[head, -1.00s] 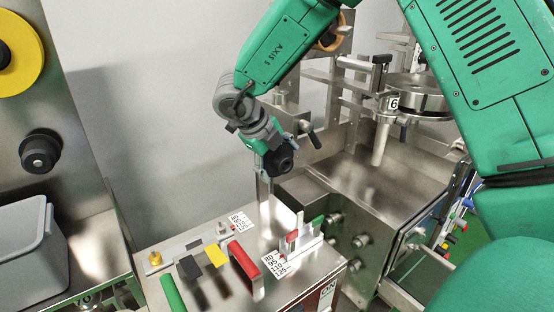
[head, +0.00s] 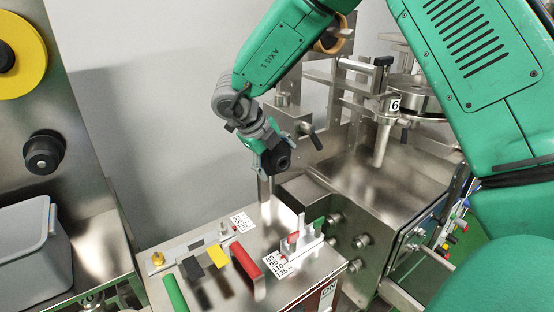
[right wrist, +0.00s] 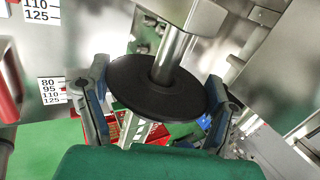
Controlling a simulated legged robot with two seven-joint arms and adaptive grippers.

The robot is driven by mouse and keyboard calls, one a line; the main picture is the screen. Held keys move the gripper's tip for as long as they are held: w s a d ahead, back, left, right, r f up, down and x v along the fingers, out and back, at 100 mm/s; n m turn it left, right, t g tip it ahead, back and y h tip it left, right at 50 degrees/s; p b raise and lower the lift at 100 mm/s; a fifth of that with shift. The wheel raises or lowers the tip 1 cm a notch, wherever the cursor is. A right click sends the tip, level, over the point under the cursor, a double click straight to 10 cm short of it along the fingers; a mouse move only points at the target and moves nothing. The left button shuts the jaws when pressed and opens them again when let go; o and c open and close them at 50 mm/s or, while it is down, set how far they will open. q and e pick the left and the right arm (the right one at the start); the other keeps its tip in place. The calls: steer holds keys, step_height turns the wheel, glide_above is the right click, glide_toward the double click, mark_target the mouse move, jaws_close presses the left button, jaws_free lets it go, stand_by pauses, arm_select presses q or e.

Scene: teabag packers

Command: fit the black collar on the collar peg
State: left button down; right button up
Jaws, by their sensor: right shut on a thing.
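My right gripper (head: 272,152) hangs above the far side of the metal control box, in front of the grey wall. It is shut on the black collar (head: 279,161), a thick black disc. In the right wrist view the collar (right wrist: 157,92) lies between the two fingers of the right gripper (right wrist: 155,100). A bright metal rod (right wrist: 174,52), which looks like the collar peg, comes from the top and meets the collar's middle. I cannot tell whether it passes into the bore. My left gripper is out of view.
The control box (head: 215,285) carries a red handle (head: 246,262), coloured tabs and number labels. A steel machine with a metal funnel (head: 383,140) stands at the right. At the left are a black knob (head: 44,152), a yellow reel (head: 18,45) and a grey bin (head: 30,235).

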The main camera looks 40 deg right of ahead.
steer(key=shift+w+d+p, duration=0.15)
steer(key=shift+w+p, duration=0.4)
steer(key=shift+w, duration=0.55)
steer(key=shift+w+d+p, duration=0.1)
steer(key=shift+w+p, duration=0.45)
steer(key=shift+w, duration=0.55)
steer(key=o, duration=1.2)
steer(key=shift+r, duration=0.15)
steer(key=shift+w+a+r, duration=0.15)
steer(key=shift+a+r, duration=0.05)
steer(key=shift+r, duration=0.15)
steer(key=v, duration=1)
steer(key=shift+a+r, duration=0.2)
steer(key=shift+a, duration=0.1)
steer(key=shift+d, duration=0.15)
